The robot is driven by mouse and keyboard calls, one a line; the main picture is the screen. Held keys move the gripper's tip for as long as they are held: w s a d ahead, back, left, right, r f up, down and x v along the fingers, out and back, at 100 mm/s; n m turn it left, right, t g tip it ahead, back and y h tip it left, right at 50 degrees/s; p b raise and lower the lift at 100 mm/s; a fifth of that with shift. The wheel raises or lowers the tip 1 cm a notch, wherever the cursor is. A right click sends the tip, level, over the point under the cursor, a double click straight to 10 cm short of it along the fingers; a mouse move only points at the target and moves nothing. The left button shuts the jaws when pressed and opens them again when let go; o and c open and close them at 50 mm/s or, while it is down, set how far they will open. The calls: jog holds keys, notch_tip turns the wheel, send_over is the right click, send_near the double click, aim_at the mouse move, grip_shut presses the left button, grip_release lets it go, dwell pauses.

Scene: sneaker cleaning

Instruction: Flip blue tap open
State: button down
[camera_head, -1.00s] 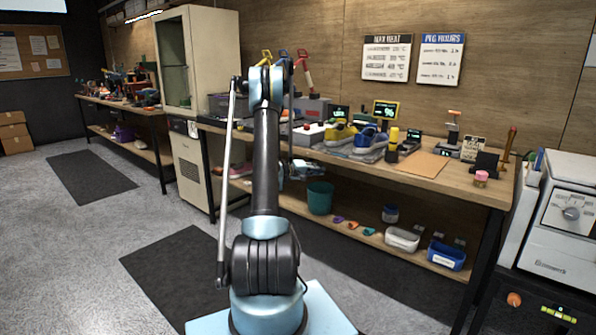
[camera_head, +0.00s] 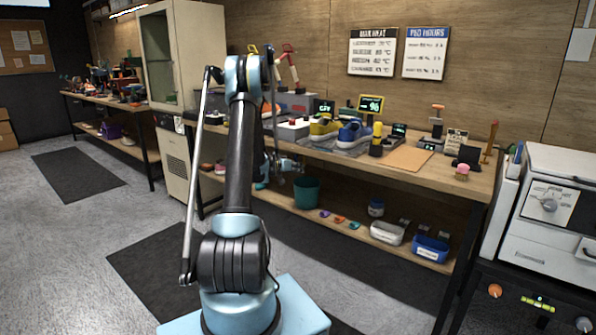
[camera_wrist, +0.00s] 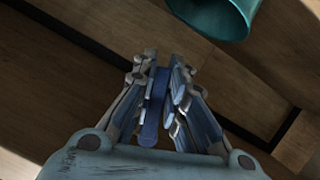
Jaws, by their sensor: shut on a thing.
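The tap row stands at the back of the workbench in the head view, with a yellow tap (camera_head: 252,49) and a red tap (camera_head: 289,54) showing. The blue tap, between them, is mostly hidden behind my arm. My gripper (camera_wrist: 157,100) is shut on a narrow blue piece (camera_wrist: 149,134) in the wrist view; I cannot tell from its shape what it is. In the head view my gripper (camera_head: 287,164) hangs low by the bench's front, above the lower shelf and well below the taps, partly hidden by my arm.
A teal bin (camera_head: 306,192) stands on the lower shelf beside my gripper; it also shows in the wrist view (camera_wrist: 222,17). Sneakers (camera_head: 350,134), small displays and a yellow-topped bottle (camera_head: 376,140) crowd the bench top. A white machine (camera_head: 550,205) stands at right.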

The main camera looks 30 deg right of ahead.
jog(key=shift+w+a+f+m+t, duration=0.15)
jog(key=shift+w+m+t, duration=0.25)
jog(key=shift+m, duration=0.2)
jog(key=shift+w, duration=0.1)
jog(key=c, duration=1.9)
grip_release()
jog(key=shift+f, duration=0.1)
jog(key=shift+v, duration=5.95)
jog(key=shift+r, duration=0.2)
